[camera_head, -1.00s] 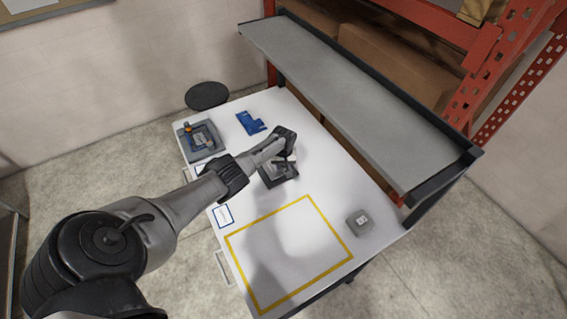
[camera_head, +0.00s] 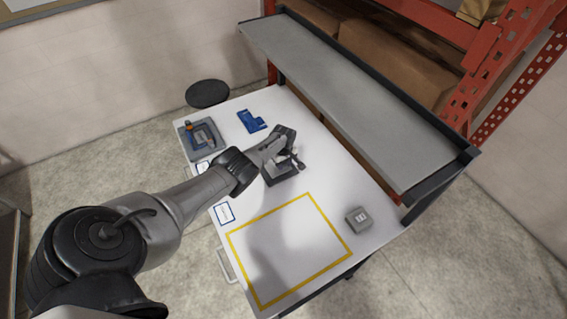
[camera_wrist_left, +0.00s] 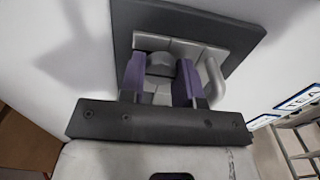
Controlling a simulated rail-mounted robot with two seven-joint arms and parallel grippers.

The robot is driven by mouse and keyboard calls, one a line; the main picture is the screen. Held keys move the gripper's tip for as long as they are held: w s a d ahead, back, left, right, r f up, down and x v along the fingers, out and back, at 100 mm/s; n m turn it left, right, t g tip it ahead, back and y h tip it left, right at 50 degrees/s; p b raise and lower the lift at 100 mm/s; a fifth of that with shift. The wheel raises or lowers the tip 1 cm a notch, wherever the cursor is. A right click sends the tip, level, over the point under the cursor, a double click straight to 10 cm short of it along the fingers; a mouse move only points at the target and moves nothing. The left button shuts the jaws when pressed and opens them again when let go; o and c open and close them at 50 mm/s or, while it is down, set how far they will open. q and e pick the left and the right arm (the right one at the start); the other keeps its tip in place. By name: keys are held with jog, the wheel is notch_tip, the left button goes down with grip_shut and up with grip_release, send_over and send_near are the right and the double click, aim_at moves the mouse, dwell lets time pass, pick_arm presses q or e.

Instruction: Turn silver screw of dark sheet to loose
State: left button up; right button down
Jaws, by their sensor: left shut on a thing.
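The dark sheet (camera_head: 271,181) lies on the white table under my left gripper (camera_head: 294,161). In the left wrist view, the dark sheet (camera_wrist_left: 140,18) carries a light grey clamp-like block with a rounded bar at its right. The silver screw (camera_wrist_left: 160,60) is a faceted grey head between the two purple fingers of my left gripper (camera_wrist_left: 160,82). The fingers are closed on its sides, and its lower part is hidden. In the head view the screw is too small and covered to make out. My right gripper is in neither view.
A grey tray with parts (camera_head: 203,151) and a blue piece (camera_head: 251,121) are at the table's far left. A yellow outlined area (camera_head: 312,200) in front is empty. A small grey box (camera_head: 358,220) stands at the right. A grey shelf (camera_head: 350,90) overhangs the back edge.

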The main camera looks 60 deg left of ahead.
pick_arm(q)
jog(key=shift+f, duration=0.25)
jog(key=o, duration=0.4)
jog(key=shift+s, duration=0.1)
jog(key=o, duration=0.4)
jog(key=shift+c, duration=0.2)
jog(key=shift+o, duration=0.9)
jog(key=shift+d, duration=0.1)
jog(key=shift+r, duration=0.1)
